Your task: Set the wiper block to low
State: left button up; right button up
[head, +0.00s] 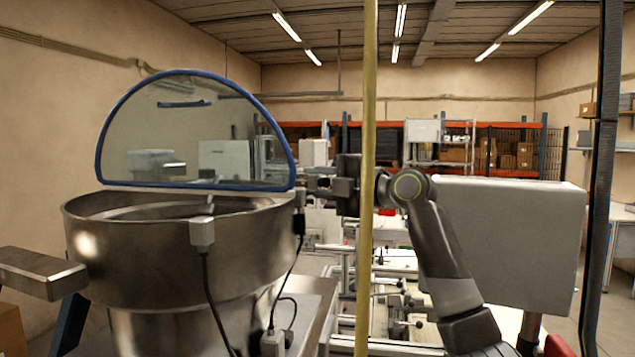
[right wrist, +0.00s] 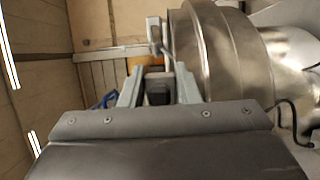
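No part I can identify for certain as the wiper block shows. The steel feeder bowl (head: 170,262) stands at the left in the head view, and its curved wall (right wrist: 215,50) shows at the right of the right wrist view. My right gripper (head: 316,186) is just right of the bowl rim, pointing left. In the right wrist view its two fingers (right wrist: 157,78) are apart. A small dark block (right wrist: 158,92) shows between them; I cannot tell whether they touch it. My left gripper is not in view.
A clear cover with a blue edge (head: 292,160) rises over the bowl. A grey cabled block (head: 203,232) sits on its near wall. A yellow post (head: 366,250) stands in front of my right arm. A grey panel (head: 515,245) is at the right.

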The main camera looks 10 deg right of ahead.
grip_shut()
notch_tip(320, 180, down, 4)
jog(key=shift+r+b, duration=0.15)
jog(key=shift+b, duration=1.1)
jog(key=o, duration=0.6)
grip_release()
